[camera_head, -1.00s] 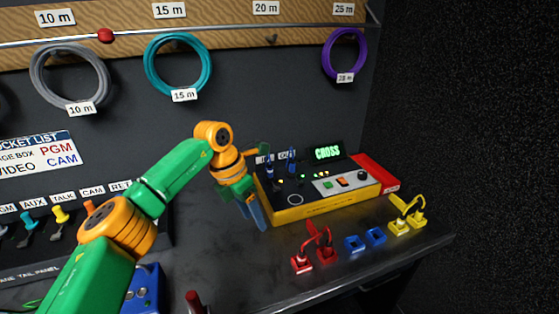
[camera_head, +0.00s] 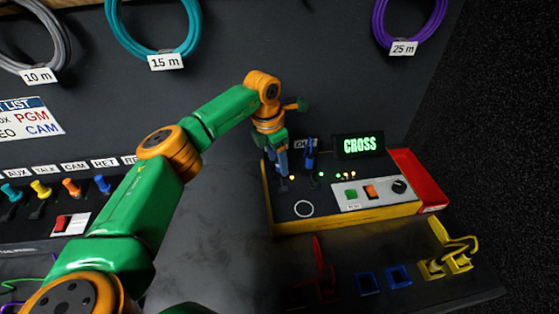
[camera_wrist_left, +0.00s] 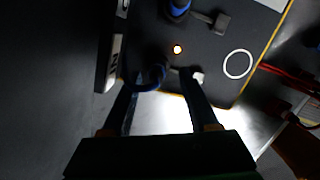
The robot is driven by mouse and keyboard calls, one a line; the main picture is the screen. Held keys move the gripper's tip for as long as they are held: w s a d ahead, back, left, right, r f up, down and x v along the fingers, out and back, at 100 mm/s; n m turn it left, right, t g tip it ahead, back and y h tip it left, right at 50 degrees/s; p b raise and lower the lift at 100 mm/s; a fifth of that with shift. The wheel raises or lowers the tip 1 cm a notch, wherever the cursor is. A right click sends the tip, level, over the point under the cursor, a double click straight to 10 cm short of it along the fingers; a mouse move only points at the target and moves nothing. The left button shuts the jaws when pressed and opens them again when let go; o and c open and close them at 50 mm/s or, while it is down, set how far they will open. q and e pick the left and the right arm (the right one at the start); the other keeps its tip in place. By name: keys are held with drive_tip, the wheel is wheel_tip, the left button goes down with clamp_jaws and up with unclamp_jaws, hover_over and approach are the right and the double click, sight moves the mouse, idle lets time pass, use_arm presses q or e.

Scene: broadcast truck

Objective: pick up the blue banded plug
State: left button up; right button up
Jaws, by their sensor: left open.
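A blue banded plug (camera_head: 309,155) stands upright in the tester box at its OUT label. In the left wrist view its blue band (camera_wrist_left: 178,8) shows at the top edge. A second blue plug (camera_wrist_left: 150,77) with a dark cable shows between the fingertips of my left gripper (camera_wrist_left: 158,82). In the head view my left gripper (camera_head: 281,165) points down over the left end of the box and mostly hides that second plug. The gripper is open; whether its fingers touch the plug I cannot tell. My right gripper is not in view.
The yellow-edged tester box (camera_head: 345,217) has a lit CROSS display (camera_head: 359,146) and buttons. Coloured plugs line the left panel. The dark counter (camera_head: 225,235) is clear left of the box.

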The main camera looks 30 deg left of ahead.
use_arm(q)
drive_tip(key=shift+w+f, duration=0.25)
drive_tip(key=shift+f, duration=0.3)
drive_tip(key=shift+w+f, duration=0.25)
drive_tip(key=shift+w, duration=0.1)
drive_tip(key=shift+s+d+r, duration=0.1)
drive_tip(key=shift+s+r, duration=0.05)
drive_tip(key=shift+s, duration=0.05)
clamp_jaws()
drive_tip(key=shift+r, duration=0.1)
